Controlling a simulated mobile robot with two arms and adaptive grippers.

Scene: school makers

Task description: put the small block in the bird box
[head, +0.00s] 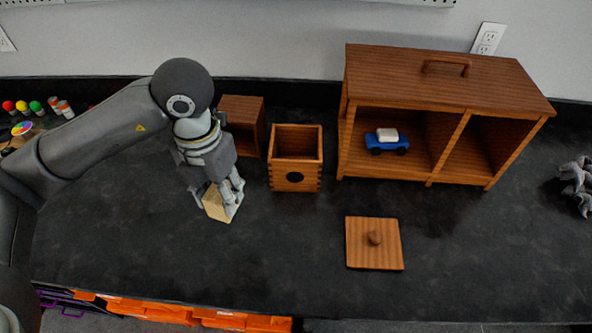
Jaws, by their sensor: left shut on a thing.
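The bird box (295,178) is an open-topped wooden box with a dark round hole in its front. It stands in the middle of the counter. The small block (214,206) is pale wood. My left gripper (222,200) points down and is shut on the small block, to the left of the bird box and nearer the front. I cannot tell whether the block touches the counter. A square wooden lid (374,243) with a round knob lies flat on the counter, to the front right of the bird box. My right gripper is not in view.
A wooden cabinet (450,80) with two open compartments stands at the back right, a blue toy car (386,141) inside. A small wooden box (242,120) stands behind my left gripper. Paint bottles (37,107) stand far left; a grey object (577,182) lies far right. The front counter is mostly clear.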

